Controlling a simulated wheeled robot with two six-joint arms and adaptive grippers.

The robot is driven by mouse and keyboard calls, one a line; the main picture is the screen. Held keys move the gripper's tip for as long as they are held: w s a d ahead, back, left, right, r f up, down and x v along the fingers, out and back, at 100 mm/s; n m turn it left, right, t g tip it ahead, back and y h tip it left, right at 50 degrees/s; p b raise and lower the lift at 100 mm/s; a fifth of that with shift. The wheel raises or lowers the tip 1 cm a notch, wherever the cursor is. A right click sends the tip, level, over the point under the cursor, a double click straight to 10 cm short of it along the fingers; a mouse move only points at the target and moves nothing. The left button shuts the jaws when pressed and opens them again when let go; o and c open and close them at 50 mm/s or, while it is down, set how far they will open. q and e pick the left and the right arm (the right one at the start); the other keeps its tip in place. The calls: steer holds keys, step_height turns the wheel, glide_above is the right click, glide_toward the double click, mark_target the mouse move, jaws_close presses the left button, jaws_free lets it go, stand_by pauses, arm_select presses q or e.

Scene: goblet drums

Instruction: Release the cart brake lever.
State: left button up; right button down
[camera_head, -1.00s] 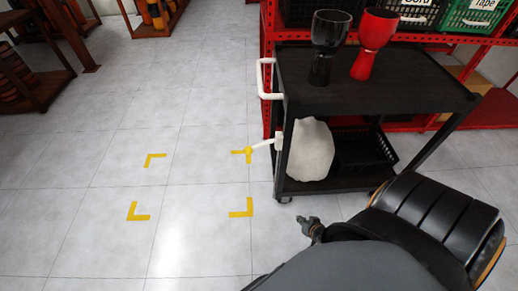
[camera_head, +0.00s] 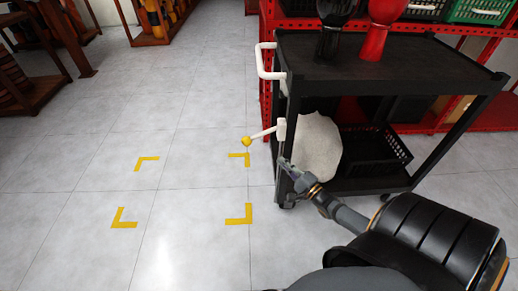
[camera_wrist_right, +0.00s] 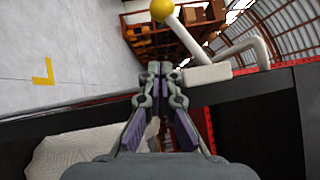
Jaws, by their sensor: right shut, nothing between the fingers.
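The cart brake lever (camera_head: 262,135) is a white rod with a yellow ball knob (camera_head: 247,141) at its end. It sticks out to the left from a white mount on the left side of the black cart (camera_head: 370,62). In the right wrist view the yellow knob (camera_wrist_right: 161,10) is at the top, beyond the fingertips. My right gripper (camera_head: 284,162) is shut and empty, just below the lever's mount at the cart's left front post. In the wrist view its fingertips (camera_wrist_right: 153,68) meet beside the white mount (camera_wrist_right: 207,73). My left gripper is not in view.
A white handle (camera_head: 263,62) juts from the cart's upper left. Two goblet drums, black (camera_head: 329,35) and red (camera_head: 378,30), stand on top. A white sack (camera_head: 317,146) and black crate (camera_head: 375,150) sit on the lower shelf. Yellow corner marks (camera_head: 240,216) lie on clear floor at left.

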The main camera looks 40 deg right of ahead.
mark_target(260, 135)
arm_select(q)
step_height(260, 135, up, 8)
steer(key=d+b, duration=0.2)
arm_select(e)
steer(key=w+a+r, duration=0.1)
steer(key=w+a, duration=0.3)
steer(key=w, duration=0.6)
steer(key=shift+w+r, duration=0.3)
steer(key=shift+r, duration=0.1)
arm_select(q)
steer(key=shift+b, duration=0.3)
